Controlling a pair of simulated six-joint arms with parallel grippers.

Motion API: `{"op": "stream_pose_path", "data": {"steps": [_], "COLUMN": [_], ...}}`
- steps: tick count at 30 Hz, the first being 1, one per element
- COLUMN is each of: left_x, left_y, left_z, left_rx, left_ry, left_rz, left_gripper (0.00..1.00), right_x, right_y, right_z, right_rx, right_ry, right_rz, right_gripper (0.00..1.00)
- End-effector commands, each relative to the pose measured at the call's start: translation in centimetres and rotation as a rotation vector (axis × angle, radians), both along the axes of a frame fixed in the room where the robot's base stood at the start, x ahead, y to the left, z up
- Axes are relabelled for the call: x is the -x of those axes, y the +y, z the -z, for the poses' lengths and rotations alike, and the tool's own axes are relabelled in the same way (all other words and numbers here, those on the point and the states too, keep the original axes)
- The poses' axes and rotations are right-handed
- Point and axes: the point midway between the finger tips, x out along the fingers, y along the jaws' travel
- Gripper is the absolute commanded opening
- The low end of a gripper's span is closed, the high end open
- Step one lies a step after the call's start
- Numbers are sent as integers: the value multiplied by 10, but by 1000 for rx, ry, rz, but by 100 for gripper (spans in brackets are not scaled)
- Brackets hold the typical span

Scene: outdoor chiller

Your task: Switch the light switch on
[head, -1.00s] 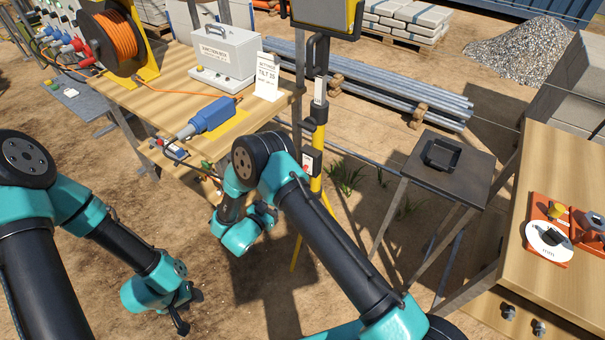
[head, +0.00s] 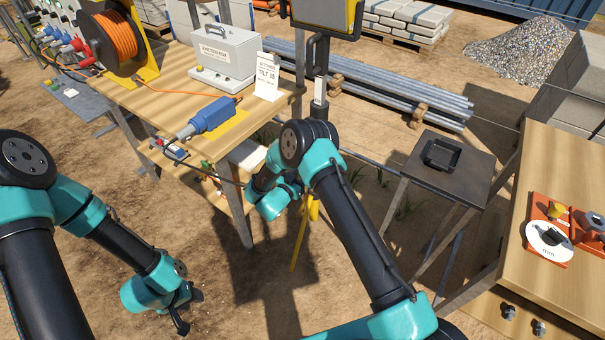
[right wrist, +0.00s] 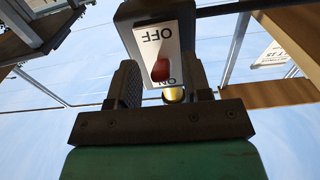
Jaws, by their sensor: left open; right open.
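The light switch (right wrist: 154,46) is a grey box with a white plate in the right wrist view, lettered OFF and ON, upside down there. Its red lever (right wrist: 160,69) partly covers the ON lettering; I cannot tell for sure which way it is set. My right gripper (right wrist: 163,88) is open, its two fingers on either side of the plate's ON end, with nothing held. In the head view my right arm hides the switch and the right gripper. My left gripper (head: 184,312) is open and empty, low over the dirt, far from the switch.
The yellow floodlight stand (head: 303,232) is partly behind my right arm. A wooden table (head: 165,83) with a grey junction box (head: 226,56) and blue connector (head: 212,114) is to the left. A dark side table (head: 470,172) and a wooden bench (head: 560,165) are to the right.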

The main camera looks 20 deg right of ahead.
Motion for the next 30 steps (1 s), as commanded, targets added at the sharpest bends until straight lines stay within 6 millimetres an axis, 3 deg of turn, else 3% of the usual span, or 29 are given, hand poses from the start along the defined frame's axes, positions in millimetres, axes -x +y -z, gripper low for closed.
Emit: {"op": "stream_pose_path", "data": {"steps": [13,27,30], "left_x": [0,0,0], "left_y": [0,0,0], "left_z": [0,0,0], "left_rx": [0,0,0], "left_ry": [0,0,0], "left_rz": [0,0,0], "left_gripper": [43,43,43], "right_x": [-8,-8,-8], "right_y": [-10,-10,-10], "right_z": [0,0,0], "right_rx": [1,1,1], "right_ry": [-1,-1,-1], "right_rz": [0,0,0], "right_gripper": [45,1,0]}}
